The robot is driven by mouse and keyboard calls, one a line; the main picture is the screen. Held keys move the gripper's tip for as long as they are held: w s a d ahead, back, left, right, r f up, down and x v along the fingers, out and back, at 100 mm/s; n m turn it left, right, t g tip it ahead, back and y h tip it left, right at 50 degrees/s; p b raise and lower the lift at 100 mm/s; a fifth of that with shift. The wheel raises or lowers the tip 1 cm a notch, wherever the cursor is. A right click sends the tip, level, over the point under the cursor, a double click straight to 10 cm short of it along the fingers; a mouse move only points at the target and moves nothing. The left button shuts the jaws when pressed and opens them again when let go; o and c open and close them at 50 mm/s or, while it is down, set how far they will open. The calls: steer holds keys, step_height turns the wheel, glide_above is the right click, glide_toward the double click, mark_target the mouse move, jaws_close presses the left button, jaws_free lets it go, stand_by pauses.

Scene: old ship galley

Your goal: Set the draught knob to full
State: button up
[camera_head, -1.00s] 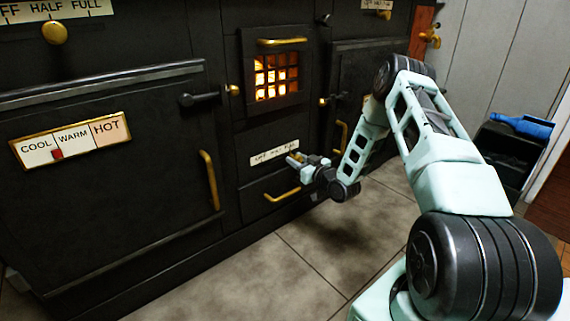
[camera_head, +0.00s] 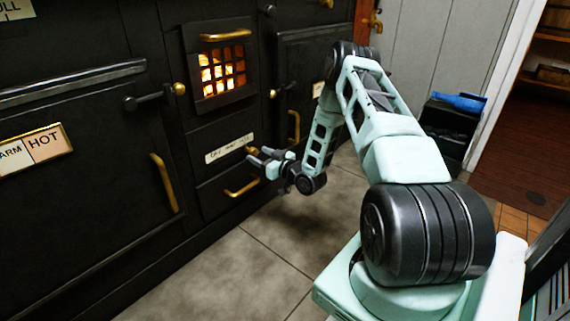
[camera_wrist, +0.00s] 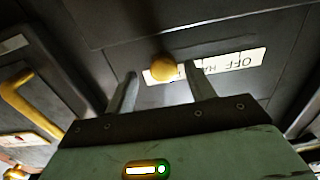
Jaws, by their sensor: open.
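The draught knob (camera_wrist: 163,68) is a small round brass knob on the black stove front. In the wrist view it sits just beyond and between the two fingertips of my gripper (camera_wrist: 160,75). The white label plate (camera_wrist: 232,66) beside it reads OFF and part of another word; the knob covers one end of it. In the head view the label (camera_head: 229,147) lies below the glowing grate, and my gripper (camera_head: 262,156) is at its right end with the jaws open around or just short of the knob. I cannot tell whether the fingers touch it.
A fire grate (camera_head: 220,74) glows above the label. A drawer with a brass handle (camera_head: 242,187) is just below my gripper. An oven door with a brass handle (camera_head: 164,183) is to the left. Tiled floor (camera_head: 215,262) is clear in front.

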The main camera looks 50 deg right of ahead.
steer(key=s+p, duration=0.5)
steer(key=s, duration=0.9)
steer(key=shift+d, duration=0.3)
steer(key=w+a+r+n+g+y+p, duration=0.25)
steer(key=w+a+r+g, duration=0.25)
steer(key=w+a+r, duration=0.5)
steer(key=s+a+r+n+g+p, duration=0.15)
steer(key=a+r, duration=0.25)
steer(key=a, duration=0.4)
steer(key=s+a+r+g+p, duration=0.1)
steer(key=s+a+r+g, duration=0.15)
steer(key=a, duration=0.45)
steer(key=s+a+r+n+g+p, duration=0.1)
steer(key=s+a+r+g, duration=0.15)
steer(key=a+r, duration=0.4)
steer(key=s+a+r+n+g+h+p, duration=0.1)
steer(key=s+a+r+g, duration=0.2)
steer(key=s, duration=0.6)
steer(key=s+a+r+n+g+h+p, duration=0.1)
steer(key=s+a+r, duration=0.25)
steer(key=s, duration=0.45)
steer(key=s+a+r+g+h+p, duration=0.1)
steer(key=s+a+r+g, duration=0.2)
steer(key=s, duration=0.6)
step_height(320, 180, up, 38)
steer(key=a+p, duration=0.1)
steer(key=p, duration=3.7)
steer(key=shift+s, duration=0.15)
